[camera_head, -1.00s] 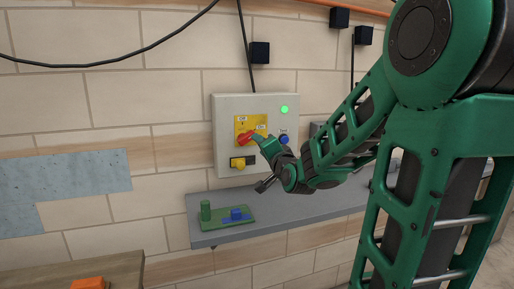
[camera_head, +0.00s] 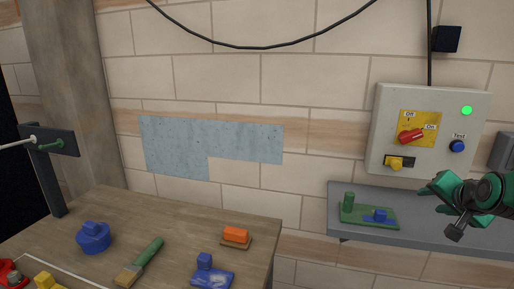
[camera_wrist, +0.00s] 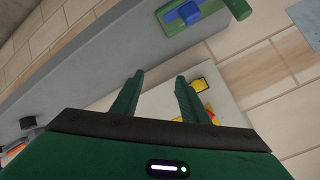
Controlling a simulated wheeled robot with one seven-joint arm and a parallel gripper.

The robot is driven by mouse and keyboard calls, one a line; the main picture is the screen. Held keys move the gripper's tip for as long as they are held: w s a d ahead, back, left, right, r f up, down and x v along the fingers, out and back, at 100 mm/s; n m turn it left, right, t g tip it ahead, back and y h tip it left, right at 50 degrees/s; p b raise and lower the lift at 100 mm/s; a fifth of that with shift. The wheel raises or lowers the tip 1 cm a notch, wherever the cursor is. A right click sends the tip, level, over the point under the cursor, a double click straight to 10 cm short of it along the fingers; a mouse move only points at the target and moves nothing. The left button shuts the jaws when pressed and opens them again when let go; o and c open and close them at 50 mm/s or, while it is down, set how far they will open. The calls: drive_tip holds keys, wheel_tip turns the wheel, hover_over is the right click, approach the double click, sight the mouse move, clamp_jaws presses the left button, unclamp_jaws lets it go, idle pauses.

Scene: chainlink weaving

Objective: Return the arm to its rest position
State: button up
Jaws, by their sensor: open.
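My gripper (camera_wrist: 157,97) is open and empty, with its two green fingers apart in the wrist view. In the head view my green arm and gripper (camera_head: 440,192) are at the right edge, in front of the grey shelf and below the control box (camera_head: 385,95). The box carries a red rotary switch (camera_head: 411,137) on a yellow plate marked Off and On, a yellow knob (camera_head: 396,163), a blue Test button (camera_head: 457,146) and a lit green lamp (camera_head: 467,110). The gripper appears apart from the box. The rest of the arm is outside the head view.
The grey shelf (camera_head: 350,222) holds a green plate (camera_head: 362,213) with a green cylinder and a blue block. A wooden table (camera_head: 190,215) at the lower left bears a blue pot-like piece (camera_head: 93,238), a brush (camera_head: 140,262), an orange block (camera_head: 236,235) and a blue part (camera_head: 212,275).

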drive_tip(key=s+a+f+n+g+y, duration=0.1)
drive_tip(key=s+a+f+g, duration=0.1)
drive_tip(key=s, duration=0.7)
drive_tip(key=s+a+f+n+g+y, duration=0.1)
drive_tip(key=s+a+f+n+g, duration=0.1)
drive_tip(key=s+g, duration=0.3)
drive_tip(key=s+a+f+n+g+y, duration=0.1)
drive_tip(key=s+a+f+g, duration=0.1)
drive_tip(key=s, duration=1)
drive_tip(key=shift+s+a+f+n+g, duration=0.15)
drive_tip(key=shift+s+f+n+g, duration=0.2)
drive_tip(key=shift+f+g, duration=0.45)
drive_tip(key=shift+r, duration=0.1)
